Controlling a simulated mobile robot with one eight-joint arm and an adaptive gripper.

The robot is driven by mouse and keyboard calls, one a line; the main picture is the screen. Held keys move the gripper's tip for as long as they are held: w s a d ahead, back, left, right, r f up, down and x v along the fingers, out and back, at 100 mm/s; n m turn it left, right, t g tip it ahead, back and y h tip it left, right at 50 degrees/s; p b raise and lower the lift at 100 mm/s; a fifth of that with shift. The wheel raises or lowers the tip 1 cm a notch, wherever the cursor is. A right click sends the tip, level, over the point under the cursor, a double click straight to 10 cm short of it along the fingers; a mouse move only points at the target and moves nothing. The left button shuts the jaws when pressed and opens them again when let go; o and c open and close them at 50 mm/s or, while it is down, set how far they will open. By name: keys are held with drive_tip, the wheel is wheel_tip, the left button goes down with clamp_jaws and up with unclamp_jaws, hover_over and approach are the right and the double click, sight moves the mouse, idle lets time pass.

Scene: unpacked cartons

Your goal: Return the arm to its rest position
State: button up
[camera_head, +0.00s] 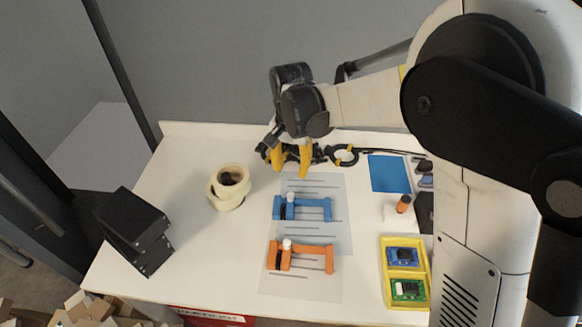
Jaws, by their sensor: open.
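My arm reaches in from the right across the back of the white table (180,262). My gripper (291,170) has yellow fingers that point down over the back of the table. It is open, and I see nothing held between the fingers. It is above and behind a blue clamp-like frame (318,203) lying on a lined sheet. An orange frame of the same kind (312,250) lies nearer the front. Part of the table's right side is hidden by my body.
Tape rolls (226,199) and a black stepped block (133,232) stand on the left. A blue square (389,173), an orange-topped item (403,204) and a yellow tray (426,270) with two boards are on the right. Cartons (95,306) lie on the floor.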

drive_tip(key=s+d+r+n+t, duration=0.1)
drive_tip(key=s+d+r+t, duration=0.1)
drive_tip(key=s+d+r, duration=0.2)
drive_tip(key=s+d+r+n+t, duration=0.1)
drive_tip(key=s+d+r+t, duration=0.1)
drive_tip(key=s+d, duration=0.6)
drive_tip(key=s+d+r+n+t, duration=0.1)
drive_tip(key=s+d+r+t, duration=0.2)
drive_tip(key=d, duration=0.7)
drive_tip(key=s+r, duration=0.2)
drive_tip(key=s, duration=0.1)
drive_tip(key=shift+r, duration=0.35)
drive_tip(key=shift+s, duration=0.1)
idle(0.5)
